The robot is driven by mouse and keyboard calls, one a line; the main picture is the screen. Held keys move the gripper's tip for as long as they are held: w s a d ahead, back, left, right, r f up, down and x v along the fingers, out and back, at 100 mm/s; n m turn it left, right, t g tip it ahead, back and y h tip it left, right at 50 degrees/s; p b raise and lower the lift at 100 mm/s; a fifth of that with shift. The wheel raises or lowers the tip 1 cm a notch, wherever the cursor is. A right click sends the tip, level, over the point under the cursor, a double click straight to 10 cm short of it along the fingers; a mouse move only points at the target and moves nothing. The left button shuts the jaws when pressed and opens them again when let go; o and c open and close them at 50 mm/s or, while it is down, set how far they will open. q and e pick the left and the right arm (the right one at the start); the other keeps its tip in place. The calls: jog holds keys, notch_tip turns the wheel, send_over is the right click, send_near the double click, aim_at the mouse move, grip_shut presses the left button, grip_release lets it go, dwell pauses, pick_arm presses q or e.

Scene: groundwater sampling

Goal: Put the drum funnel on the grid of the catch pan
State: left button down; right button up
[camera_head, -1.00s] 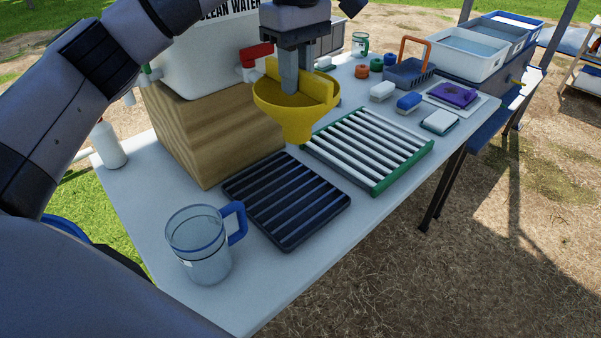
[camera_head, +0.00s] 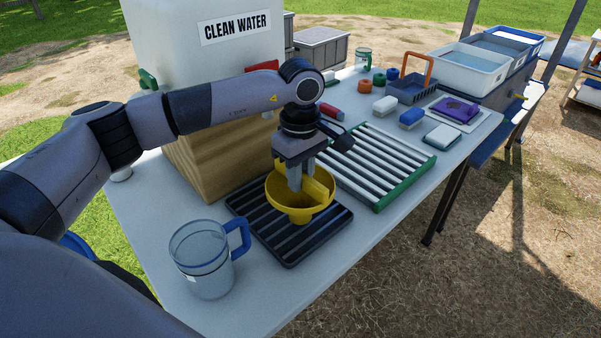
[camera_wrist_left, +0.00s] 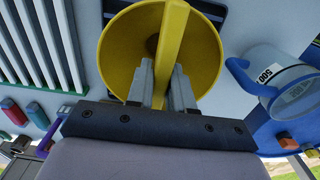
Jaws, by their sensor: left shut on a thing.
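The yellow drum funnel (camera_head: 287,206) is upright over the dark slatted grid of the catch pan (camera_head: 257,227) in the head view. My left gripper (camera_head: 299,186) is shut on the upright yellow wall inside the funnel. The left wrist view shows the funnel (camera_wrist_left: 118,50) with both fingers of the left gripper (camera_wrist_left: 160,85) on either side of that wall. The funnel's lower end is at or just above the grid; I cannot tell if it touches. My right gripper is not in view.
A clear mug with a blue handle (camera_head: 201,262) stands left of the pan. A white-slatted green rack (camera_head: 377,172) lies to the right. A wooden block (camera_head: 212,165) under the clean water tank (camera_head: 190,70) stands behind. The table's front edge is clear.

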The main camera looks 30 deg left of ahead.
pick_arm(q)
jog(key=shift+f, duration=0.2)
jog(key=c, duration=1)
grip_release()
jog(key=shift+r, duration=0.1)
jog(key=shift+r, duration=0.1)
notch_tip(320, 180, up, 12)
jog(key=b, duration=0.1)
